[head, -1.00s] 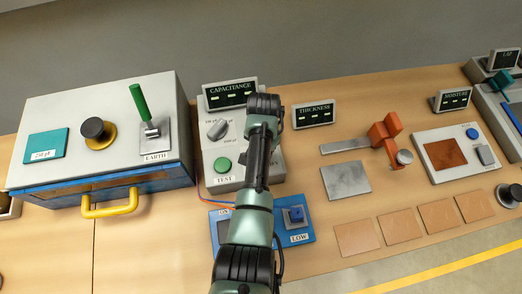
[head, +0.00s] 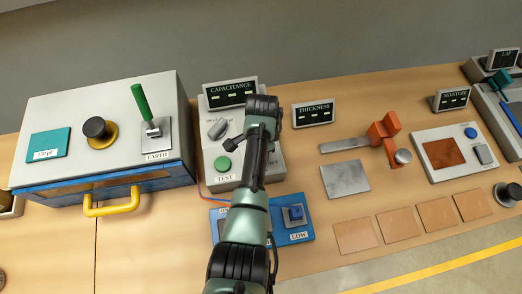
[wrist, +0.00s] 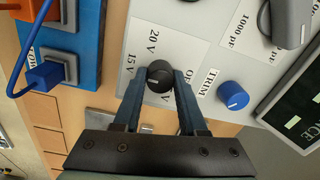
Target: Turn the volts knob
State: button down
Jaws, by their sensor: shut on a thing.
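The volts knob (wrist: 160,76) is small, round and black, on the pale panel of the capacitance unit (head: 205,160). In the wrist view the labels "15 V", "20 V" and a partly covered "OFF" surround it. A small light mark shows on its face, toward the 15 V/20 V side. My gripper (wrist: 159,84) is shut on the knob, one blue finger on each side. In the head view my arm hides the knob and most of the gripper; a dark part of the arm's end sticks out to its left.
A blue trim knob (wrist: 233,95) and a grey range selector (wrist: 291,22) sit near the gripper. The green test button (head: 222,164) is left of my arm. The blue terminal board (head: 296,216) with cables lies in front.

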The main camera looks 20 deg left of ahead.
jog(key=shift+w+r, duration=0.1)
dwell(0.3)
jog(key=shift+c, duration=2.3)
grip_release()
notch_tip(320, 180, up, 13)
jog(key=b, duration=0.2)
jog(key=shift+s, duration=0.25)
jog(key=shift+d, duration=0.1)
